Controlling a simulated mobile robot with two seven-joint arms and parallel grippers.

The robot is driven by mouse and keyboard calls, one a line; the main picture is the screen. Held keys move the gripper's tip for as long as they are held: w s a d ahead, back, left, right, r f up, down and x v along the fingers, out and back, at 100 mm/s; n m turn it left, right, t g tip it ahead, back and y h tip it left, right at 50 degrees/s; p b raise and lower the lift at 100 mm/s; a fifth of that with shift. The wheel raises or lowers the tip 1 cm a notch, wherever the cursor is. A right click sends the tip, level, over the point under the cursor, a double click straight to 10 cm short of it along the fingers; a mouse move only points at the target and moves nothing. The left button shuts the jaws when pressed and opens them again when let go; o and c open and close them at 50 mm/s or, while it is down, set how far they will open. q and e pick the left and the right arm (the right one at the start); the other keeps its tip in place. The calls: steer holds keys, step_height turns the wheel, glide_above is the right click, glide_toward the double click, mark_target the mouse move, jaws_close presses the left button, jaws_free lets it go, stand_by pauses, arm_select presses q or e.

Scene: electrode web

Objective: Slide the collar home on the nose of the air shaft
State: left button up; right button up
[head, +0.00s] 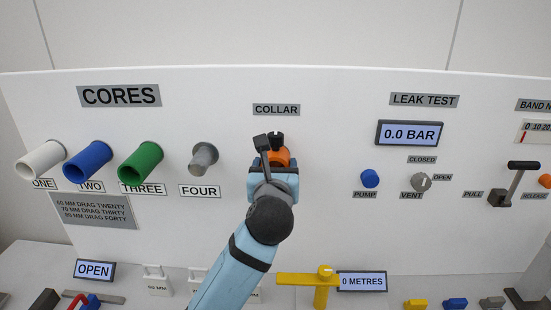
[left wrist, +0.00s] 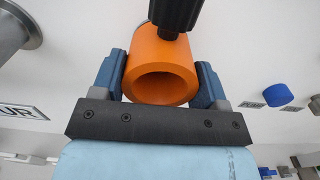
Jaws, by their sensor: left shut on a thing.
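The orange collar (head: 284,155) is at the panel under the COLLAR label (head: 276,110), by a black peg (head: 277,138). My left gripper (head: 272,163) is shut on it. In the left wrist view the orange collar (left wrist: 150,62) is a thick ring with its open bore facing the camera. The two blue-grey fingers of my left gripper (left wrist: 163,82) press on its sides. The black peg (left wrist: 174,15) shows above the collar; whether it touches is unclear. I cannot make out the air shaft or its nose. My right gripper is not in view.
White, blue (head: 88,164) and green (head: 140,163) cores stick out from the panel at left; position FOUR shows a bare grey peg (head: 203,158). The pump button (head: 370,178), vent knob (head: 421,182) and pull lever (head: 513,184) are at right. A yellow post (head: 321,288) stands below.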

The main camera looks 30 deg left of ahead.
arm_select(q)
steer(key=shift+s+d, duration=0.2)
steer(key=shift+s, duration=0.2)
steer(key=shift+p+v, duration=0.4)
steer(key=shift+v, duration=1.35)
